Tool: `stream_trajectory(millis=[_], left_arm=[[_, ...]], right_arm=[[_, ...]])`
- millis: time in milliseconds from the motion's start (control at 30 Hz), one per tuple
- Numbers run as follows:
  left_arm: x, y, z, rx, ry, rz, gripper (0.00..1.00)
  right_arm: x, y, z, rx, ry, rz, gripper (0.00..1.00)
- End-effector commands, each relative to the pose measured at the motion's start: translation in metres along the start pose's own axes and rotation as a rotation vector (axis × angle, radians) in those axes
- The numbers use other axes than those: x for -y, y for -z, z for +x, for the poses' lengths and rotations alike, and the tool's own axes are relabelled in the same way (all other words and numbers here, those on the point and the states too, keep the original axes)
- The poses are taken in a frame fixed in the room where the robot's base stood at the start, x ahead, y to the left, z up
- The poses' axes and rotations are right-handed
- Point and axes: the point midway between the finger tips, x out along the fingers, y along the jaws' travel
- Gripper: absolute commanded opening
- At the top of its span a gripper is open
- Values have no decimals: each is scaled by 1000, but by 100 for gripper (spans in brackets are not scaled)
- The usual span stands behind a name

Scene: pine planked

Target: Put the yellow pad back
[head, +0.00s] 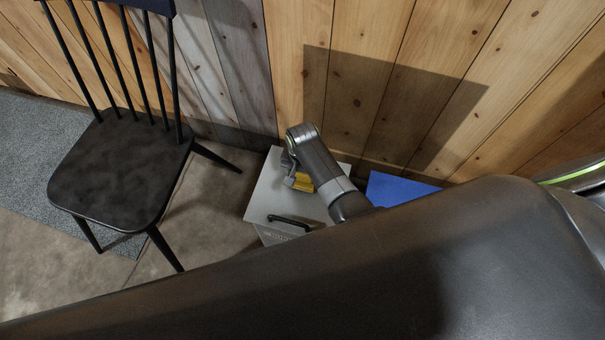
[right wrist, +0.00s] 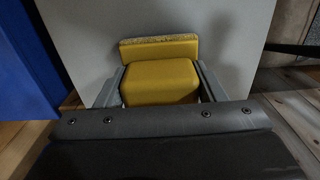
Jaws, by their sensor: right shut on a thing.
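The yellow pad (head: 303,183) is at the light grey cabinet top (head: 265,192) in the head view. In the right wrist view the yellow pad (right wrist: 160,82) is a thick yellow block with a wider, rough-edged strip at its far end. My right gripper (head: 296,175) is shut on the pad, with one finger on each side of it in the right wrist view (right wrist: 159,75). I cannot tell whether the pad touches the cabinet top. My left gripper is not in view.
The cabinet has a black handle (head: 289,221) near its front edge. A blue object (head: 398,189) stands right of it. A black chair (head: 120,165) stands at the left. A plank wall (head: 400,80) rises behind. My own dark arm link hides much of the lower head view.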

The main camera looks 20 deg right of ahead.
Motion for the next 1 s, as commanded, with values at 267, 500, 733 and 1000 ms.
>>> stream_trajectory(millis=[267,500,733,1000], left_arm=[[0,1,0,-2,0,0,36],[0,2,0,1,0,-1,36],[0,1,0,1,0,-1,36],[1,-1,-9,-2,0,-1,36]], right_arm=[[0,0,1,-1,1,0,42],[0,0,3,-1,1,0,83],[0,0,3,-1,1,0,85],[1,0,-19,-3,3,0,85]])
